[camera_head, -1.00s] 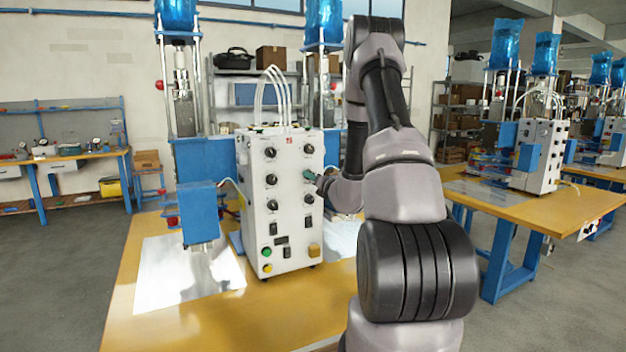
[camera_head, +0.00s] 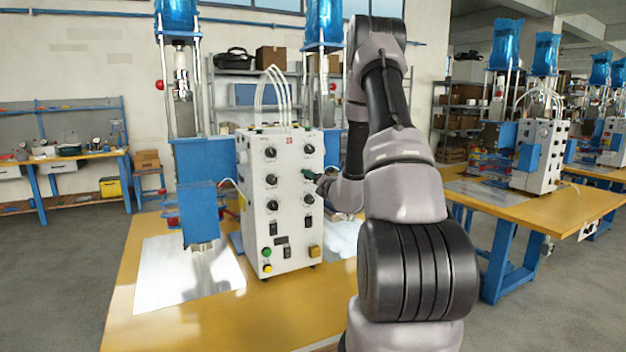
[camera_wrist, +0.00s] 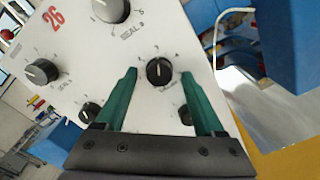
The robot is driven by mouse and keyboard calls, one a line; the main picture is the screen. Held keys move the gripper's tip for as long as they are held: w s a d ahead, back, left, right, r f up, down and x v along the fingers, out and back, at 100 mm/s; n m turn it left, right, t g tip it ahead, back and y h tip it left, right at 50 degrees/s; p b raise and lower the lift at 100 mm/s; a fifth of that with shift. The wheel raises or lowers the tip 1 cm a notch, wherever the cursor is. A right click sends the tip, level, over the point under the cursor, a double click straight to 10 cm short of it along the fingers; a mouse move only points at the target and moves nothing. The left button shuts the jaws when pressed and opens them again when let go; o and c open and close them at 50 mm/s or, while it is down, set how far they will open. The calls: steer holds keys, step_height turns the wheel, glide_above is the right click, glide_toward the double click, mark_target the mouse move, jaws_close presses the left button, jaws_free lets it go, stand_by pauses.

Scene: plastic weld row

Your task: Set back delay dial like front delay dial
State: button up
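A white control box (camera_head: 288,235) with two columns of black dials stands on the yellow table. My gripper (camera_head: 308,173) is at the middle dial of the right column, which it hides in the head view. In the wrist view, my gripper's green fingers (camera_wrist: 157,75) are open, one on each side of a black dial (camera_wrist: 159,70). Gaps show between the dial and both fingers. Its white mark points up. Other dials are a large one at the top (camera_wrist: 110,8), one at left (camera_wrist: 42,72) and a small one below (camera_wrist: 90,112). I cannot read which are the delay dials.
A blue press head (camera_head: 199,212) stands left of the box over a pale sheet (camera_head: 165,285). Tubes (camera_head: 275,90) rise from the box's top. Buttons and switches sit low on the panel. The table front (camera_head: 200,325) is clear.

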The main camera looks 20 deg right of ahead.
steer(key=s, duration=1)
steer(key=shift+s+d, duration=0.15)
steer(key=shift+s, duration=0.25)
